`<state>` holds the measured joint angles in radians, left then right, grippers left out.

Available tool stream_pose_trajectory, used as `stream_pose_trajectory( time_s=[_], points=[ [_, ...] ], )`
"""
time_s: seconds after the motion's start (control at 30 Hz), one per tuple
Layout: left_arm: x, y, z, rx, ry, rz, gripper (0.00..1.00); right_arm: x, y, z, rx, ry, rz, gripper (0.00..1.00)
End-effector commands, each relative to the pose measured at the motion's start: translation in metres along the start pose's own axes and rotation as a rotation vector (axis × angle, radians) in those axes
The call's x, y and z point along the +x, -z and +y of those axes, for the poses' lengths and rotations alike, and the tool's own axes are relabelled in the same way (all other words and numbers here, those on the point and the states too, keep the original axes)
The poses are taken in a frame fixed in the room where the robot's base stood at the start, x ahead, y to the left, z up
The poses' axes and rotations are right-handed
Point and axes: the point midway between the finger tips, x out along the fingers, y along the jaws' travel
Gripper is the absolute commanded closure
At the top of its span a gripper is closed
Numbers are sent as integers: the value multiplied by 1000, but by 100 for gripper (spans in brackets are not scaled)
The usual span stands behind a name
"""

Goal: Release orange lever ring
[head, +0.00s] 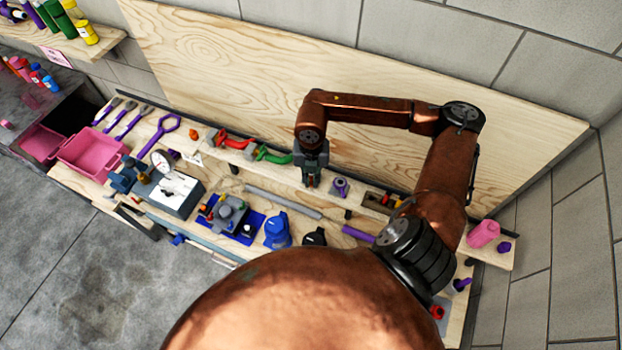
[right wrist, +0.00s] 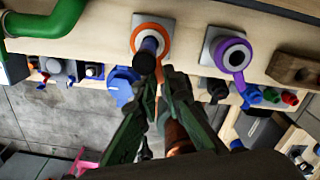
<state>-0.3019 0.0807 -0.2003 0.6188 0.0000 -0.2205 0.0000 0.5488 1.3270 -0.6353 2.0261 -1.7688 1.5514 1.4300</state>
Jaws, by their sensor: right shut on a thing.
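The orange ring (right wrist: 136,36) lies on a light square plate in the right wrist view. My left gripper is not in view.
A purple ring (right wrist: 236,55) on a similar plate is close on the right; it also shows in the head view (head: 340,186). A green pipe (head: 270,155) and a red pipe (head: 230,141) stand to the left.

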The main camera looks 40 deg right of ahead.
Motion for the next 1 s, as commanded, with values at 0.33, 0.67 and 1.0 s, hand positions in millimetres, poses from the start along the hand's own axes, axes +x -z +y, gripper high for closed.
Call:
stream_pose_trajectory(
  time_s=[0.33, 0.67, 1.0],
  points=[
    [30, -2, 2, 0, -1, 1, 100, 5, -2, -5, -124, 0, -5, 100],
    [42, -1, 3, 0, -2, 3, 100, 1, -2, -9, -221, 1, -2, 100],
    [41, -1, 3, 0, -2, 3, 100, 0, -2, -9, -220, 1, -2, 83]
  ],
)
